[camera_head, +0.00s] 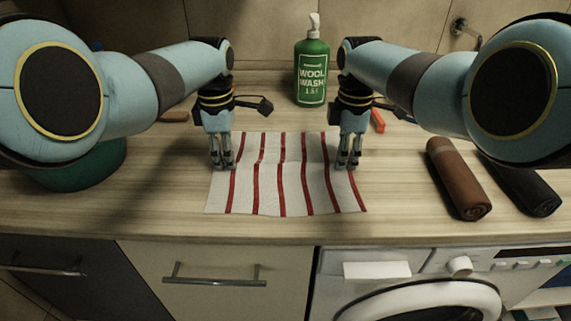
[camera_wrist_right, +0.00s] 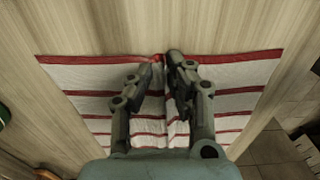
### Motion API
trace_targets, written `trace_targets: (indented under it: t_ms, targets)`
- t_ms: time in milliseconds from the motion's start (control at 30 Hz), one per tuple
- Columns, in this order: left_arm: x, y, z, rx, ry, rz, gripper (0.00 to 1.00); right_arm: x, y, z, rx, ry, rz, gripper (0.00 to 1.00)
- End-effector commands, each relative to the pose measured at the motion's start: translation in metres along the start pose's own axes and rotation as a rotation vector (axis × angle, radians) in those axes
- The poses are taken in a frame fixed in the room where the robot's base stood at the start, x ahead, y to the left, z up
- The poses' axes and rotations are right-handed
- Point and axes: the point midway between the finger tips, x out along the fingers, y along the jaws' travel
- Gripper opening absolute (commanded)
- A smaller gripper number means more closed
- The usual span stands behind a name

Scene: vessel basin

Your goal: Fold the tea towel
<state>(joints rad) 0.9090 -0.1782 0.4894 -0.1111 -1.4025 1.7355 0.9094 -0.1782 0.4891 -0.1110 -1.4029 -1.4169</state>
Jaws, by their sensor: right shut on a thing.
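The tea towel (camera_head: 270,195), white with red stripes, lies spread on the wooden worktop with slight ripples. My right gripper (camera_head: 348,166) is shut on the towel's right edge. In the right wrist view my right gripper (camera_wrist_right: 163,60) pinches the red-striped edge of the towel (camera_wrist_right: 90,78), and the cloth puckers between the fingertips. My left gripper (camera_head: 222,166) points down at the towel's left edge, fingers close to the cloth. Whether it grips the cloth cannot be made out.
A green wool wash bottle (camera_head: 312,75) stands behind the towel. Rolled brown (camera_head: 458,180) and black (camera_head: 525,185) cloths lie to the right. A dark green round vessel (camera_head: 85,170) stands at left, partly behind my arm. An orange object (camera_head: 377,121) lies behind my right gripper.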

Motion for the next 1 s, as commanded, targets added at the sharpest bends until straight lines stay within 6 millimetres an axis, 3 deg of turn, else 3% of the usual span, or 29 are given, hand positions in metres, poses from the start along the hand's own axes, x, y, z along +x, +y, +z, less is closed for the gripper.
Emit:
trace_targets:
  t_ms: [200, 1000]
  targets:
    - [0.0035, -0.0017, -0.0005, 0.0, 0.001, -0.003, 0.0, 0.0029, -0.0014, 0.0005, 0.0, -0.001, -0.003, 0.0]
    - [0.0052, -0.003, -0.0013, -0.001, 0.002, -0.007, 0.0, 0.005, -0.0027, 0.0013, 0.001, -0.002, -0.006, 0.0]
